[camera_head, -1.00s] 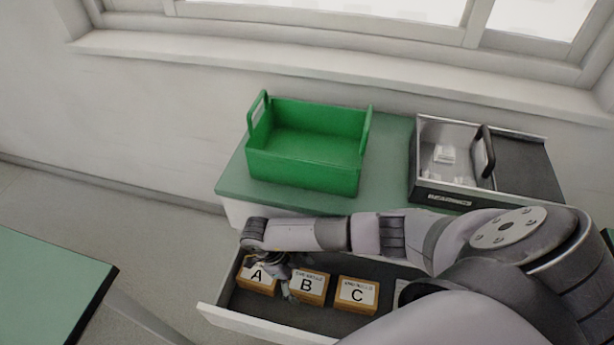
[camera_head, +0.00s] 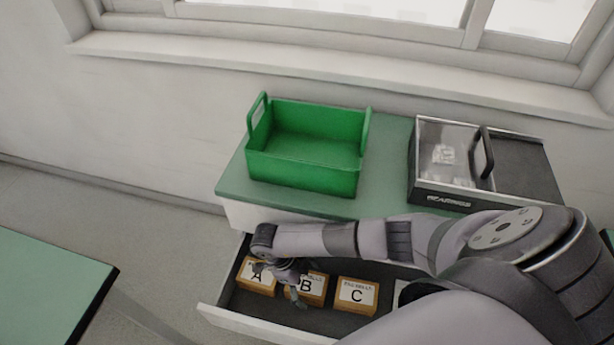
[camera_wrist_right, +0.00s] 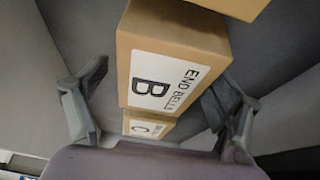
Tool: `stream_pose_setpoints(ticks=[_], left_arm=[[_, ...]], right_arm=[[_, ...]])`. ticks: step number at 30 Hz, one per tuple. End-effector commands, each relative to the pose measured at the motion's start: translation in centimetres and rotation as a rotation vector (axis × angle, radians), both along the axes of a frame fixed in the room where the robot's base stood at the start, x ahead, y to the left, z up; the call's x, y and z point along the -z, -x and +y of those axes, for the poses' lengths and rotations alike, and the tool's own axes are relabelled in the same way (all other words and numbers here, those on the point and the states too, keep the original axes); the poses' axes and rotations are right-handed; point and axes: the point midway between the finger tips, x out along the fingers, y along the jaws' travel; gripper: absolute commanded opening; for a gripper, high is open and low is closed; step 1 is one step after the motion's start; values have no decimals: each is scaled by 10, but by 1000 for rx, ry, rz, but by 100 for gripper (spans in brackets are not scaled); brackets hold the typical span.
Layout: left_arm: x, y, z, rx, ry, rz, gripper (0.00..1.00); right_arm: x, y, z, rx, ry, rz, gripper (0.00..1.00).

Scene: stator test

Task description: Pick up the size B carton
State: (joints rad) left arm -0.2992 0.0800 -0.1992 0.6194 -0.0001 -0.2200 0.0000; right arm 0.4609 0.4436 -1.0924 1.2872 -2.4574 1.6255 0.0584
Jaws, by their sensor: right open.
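The size B carton (camera_head: 312,289) is a small brown box with a white label marked B, in the open drawer between carton A (camera_head: 258,277) and carton C (camera_head: 357,295). My right gripper (camera_head: 285,285) is over the drawer at carton B and partly covers it and carton A. In the right wrist view, carton B (camera_wrist_right: 166,82) reads "END BELLS" and lies between the open fingers of the right gripper (camera_wrist_right: 160,115). I see gaps beside the carton on both sides. Carton C (camera_wrist_right: 147,127) shows beyond it. My left gripper is not in view.
The open drawer (camera_head: 232,318) is below a green-topped cabinet (camera_head: 236,187). Another green table (camera_head: 45,285) is at the lower left.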

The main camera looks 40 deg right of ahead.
Motion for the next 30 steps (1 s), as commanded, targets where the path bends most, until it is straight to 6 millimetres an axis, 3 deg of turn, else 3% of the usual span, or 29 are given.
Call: stream_pose_setpoints(ticks=[7, 30], left_arm=[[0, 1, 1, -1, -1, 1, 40], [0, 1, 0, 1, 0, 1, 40]], right_arm=[[0, 0, 0, 1, 0, 0, 86], [0, 0, 0, 0, 0, 0, 35]])
